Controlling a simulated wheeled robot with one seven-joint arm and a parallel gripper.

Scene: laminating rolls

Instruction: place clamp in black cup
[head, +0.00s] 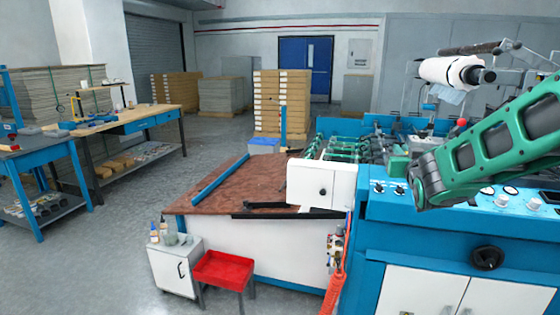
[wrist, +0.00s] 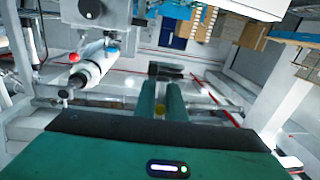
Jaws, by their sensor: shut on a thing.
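My gripper (wrist: 162,82) shows in the wrist view, with its two green fingers close together and pointing away from the camera. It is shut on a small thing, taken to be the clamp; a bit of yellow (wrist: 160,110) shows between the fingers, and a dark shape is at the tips. Most of the held thing is hidden by the fingers. My gripper is not visible in the head view, where only my green arm shows at the right. I cannot pick out a black cup in either view.
The blue and white laminating machine (head: 450,232) fills the right, with a white roll (head: 450,72) above it. A brown table (head: 235,192) adjoins it. A red tray (head: 222,270) and white cabinet (head: 175,268) stand in front. Workbenches (head: 125,120) are left; grey floor is open between.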

